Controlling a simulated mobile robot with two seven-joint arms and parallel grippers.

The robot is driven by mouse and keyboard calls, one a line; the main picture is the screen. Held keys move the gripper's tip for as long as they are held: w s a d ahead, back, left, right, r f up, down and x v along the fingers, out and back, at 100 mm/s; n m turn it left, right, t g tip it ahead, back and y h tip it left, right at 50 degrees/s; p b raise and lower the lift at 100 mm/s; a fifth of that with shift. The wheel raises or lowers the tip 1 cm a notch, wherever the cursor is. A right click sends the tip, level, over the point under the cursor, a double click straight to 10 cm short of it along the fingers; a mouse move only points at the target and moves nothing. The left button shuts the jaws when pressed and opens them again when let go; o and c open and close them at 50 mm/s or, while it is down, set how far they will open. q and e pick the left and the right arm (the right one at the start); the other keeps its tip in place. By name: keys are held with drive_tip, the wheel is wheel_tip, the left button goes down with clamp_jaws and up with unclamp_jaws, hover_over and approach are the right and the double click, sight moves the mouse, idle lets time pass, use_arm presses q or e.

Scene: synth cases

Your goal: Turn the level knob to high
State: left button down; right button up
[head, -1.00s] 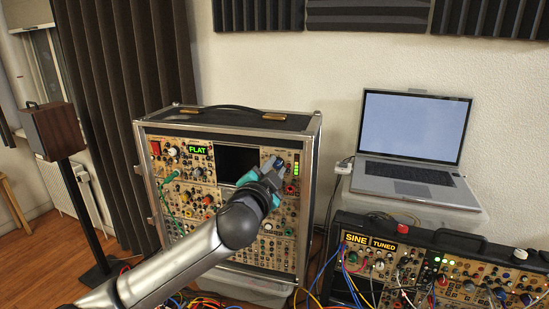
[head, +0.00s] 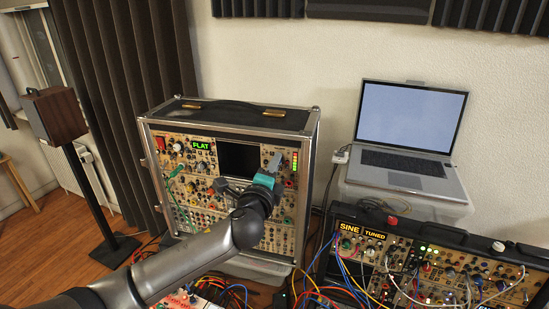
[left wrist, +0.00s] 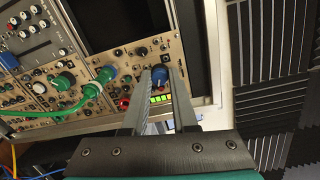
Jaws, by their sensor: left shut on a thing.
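The blue level knob (left wrist: 160,77) sits on the beige panel of the upright synth case (head: 313,140). In the left wrist view it lies between the two finger ends of my left gripper (left wrist: 158,75), which is shut on it. A short lit bar of green and yellow lamps (left wrist: 160,98) is beside the knob; it also shows in the head view (head: 295,162). In the head view my left gripper (head: 276,161) reaches the upper right of the panel and hides the knob. The knob's pointer is too small to read. My right gripper is not in view.
A laptop (head: 405,160) and a second synth (head: 440,265) with loose cables stand right.

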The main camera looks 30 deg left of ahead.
use_arm(q)
drive_tip(key=shift+r+m+p, duration=0.1)
drive_tip(key=shift+m+p, duration=1)
drive_tip(key=shift+m, duration=0.9)
drive_tip(key=c, duration=0.7)
unclamp_jaws()
drive_tip(key=b+v, duration=0.2)
drive_tip(key=v, duration=1.3)
drive_tip(key=shift+s+d+f, duration=0.1)
drive_tip(key=shift+d+f, duration=0.05)
drive_tip(key=shift+f, duration=0.1)
